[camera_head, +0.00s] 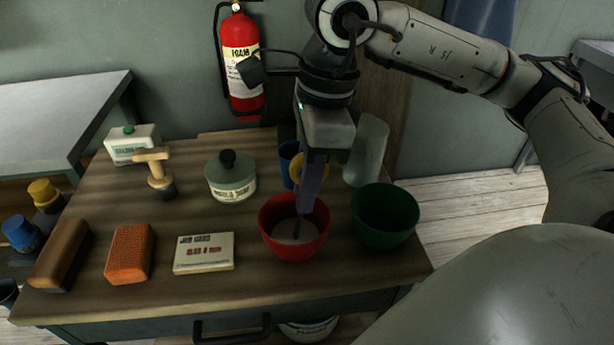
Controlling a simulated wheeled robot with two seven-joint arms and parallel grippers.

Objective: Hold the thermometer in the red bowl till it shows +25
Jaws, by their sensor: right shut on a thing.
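The red bowl (272,235) stands on the wooden tabletop, right of the middle, with pale contents inside. My right gripper (309,190) points down over it and is shut on the thermometer. The thin dark lower part of the thermometer (297,228) reaches down into the red bowl; whether it touches the contents is hard to tell. Its reading cannot be seen here. My left gripper is not in view.
A green bowl (385,215) stands close to the right. A blue cup (287,160) and a pale cylinder (368,150) stand behind. A lidded pot (230,180), a job card (204,253), an orange block (130,253) and a wooden-handled tool (155,170) are to the left.

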